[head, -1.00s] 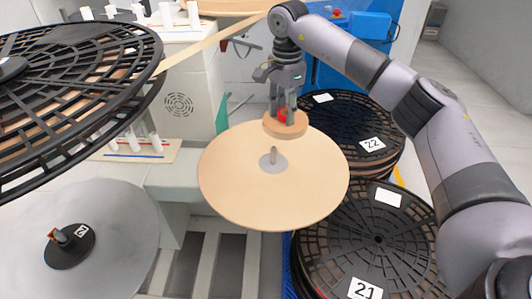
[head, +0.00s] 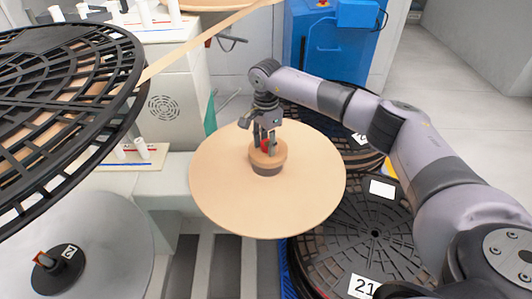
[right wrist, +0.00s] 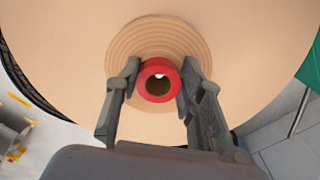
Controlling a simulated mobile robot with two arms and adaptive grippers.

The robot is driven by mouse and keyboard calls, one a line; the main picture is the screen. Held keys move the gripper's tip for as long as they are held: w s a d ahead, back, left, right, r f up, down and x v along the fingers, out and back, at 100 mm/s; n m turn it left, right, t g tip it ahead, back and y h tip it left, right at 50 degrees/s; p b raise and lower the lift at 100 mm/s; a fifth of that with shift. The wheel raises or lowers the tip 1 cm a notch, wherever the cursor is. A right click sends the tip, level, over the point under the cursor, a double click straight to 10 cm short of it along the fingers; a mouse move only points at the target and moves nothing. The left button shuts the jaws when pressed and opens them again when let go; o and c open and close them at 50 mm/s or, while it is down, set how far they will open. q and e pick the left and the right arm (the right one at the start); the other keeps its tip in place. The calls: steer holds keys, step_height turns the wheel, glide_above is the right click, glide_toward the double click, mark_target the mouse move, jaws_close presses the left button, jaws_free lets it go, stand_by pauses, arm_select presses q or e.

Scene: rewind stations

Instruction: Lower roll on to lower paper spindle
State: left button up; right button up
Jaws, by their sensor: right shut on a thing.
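A small tan paper roll (head: 277,158) with a red core (head: 265,145) is held flat over the middle of a large tan disc (head: 225,200). My right gripper (head: 265,149) is shut on the roll's red core. The right wrist view shows the fingers (right wrist: 157,85) on either side of the red core (right wrist: 142,84), with the roll's tan rings (right wrist: 155,36) around it. A small light spot shows in the core's hole. The metal spindle at the disc's centre is hidden by the roll; I cannot tell whether the roll is around it. My left gripper is not in view.
A large black slotted reel (head: 60,110) overhangs at the left. Stacked black reels, one labelled 21 (head: 340,240), stand right of the disc under my arm. A grey disc with a dark hub (head: 60,268) lies lower left. A tan strip (head: 200,48) runs across the back.

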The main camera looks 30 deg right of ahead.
mark_target(266, 154)
steer(key=shift+f, duration=0.6)
step_height(266, 154, down, 3)
steer(key=shift+f, duration=0.4)
steer(key=o, duration=1.2)
steer(key=shift+o, duration=0.3)
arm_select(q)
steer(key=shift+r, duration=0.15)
arm_select(e)
steer(key=shift+r, duration=0.15)
